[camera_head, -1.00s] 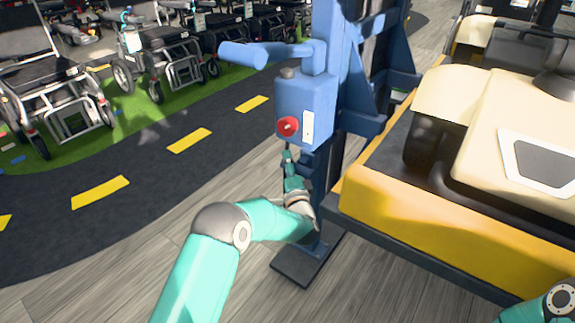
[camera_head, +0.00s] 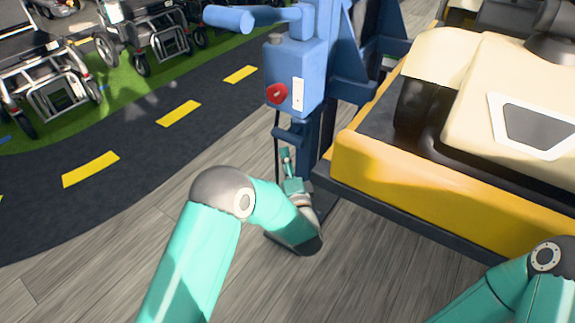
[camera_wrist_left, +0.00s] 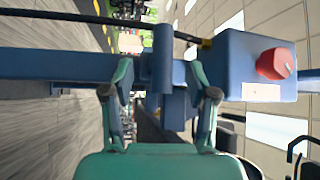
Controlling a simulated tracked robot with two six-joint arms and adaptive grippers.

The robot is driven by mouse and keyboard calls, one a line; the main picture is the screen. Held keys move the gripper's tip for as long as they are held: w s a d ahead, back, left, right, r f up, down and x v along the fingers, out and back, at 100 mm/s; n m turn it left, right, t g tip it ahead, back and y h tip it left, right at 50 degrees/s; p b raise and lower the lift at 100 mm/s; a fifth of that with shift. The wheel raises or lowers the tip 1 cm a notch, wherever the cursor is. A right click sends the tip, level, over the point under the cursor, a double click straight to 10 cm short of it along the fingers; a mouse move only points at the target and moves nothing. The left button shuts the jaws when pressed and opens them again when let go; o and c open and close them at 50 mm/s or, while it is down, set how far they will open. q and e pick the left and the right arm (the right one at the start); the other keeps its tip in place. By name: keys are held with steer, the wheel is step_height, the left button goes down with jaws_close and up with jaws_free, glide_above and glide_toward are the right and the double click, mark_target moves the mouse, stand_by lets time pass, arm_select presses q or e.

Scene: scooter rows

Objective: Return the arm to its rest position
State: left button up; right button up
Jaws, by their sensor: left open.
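My left arm reaches in from the lower left of the head view, bent at a grey elbow, and its small teal gripper (camera_head: 287,160) is beside the blue lift post, below the control box. In the left wrist view the gripper (camera_wrist_left: 160,85) is open, its two fingers apart with the blue post structure behind them. The blue control box (camera_head: 293,77) carries a red knob (camera_head: 277,93), which also shows in the left wrist view (camera_wrist_left: 275,63), to the side of the fingers. My right arm shows at the lower right; its gripper is out of view.
A yellow platform (camera_head: 420,190) bearing a cream vehicle (camera_head: 465,75) stands on the right, close to the post. Wheelchairs (camera_head: 50,75) stand on green ground at the upper left. A dark road with yellow dashes runs past. Wooden floor (camera_head: 110,235) is clear at the left.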

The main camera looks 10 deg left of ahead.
arm_select(q)
steer(key=shift+s+d, duration=0.25)
steer(key=shift+s, duration=0.25)
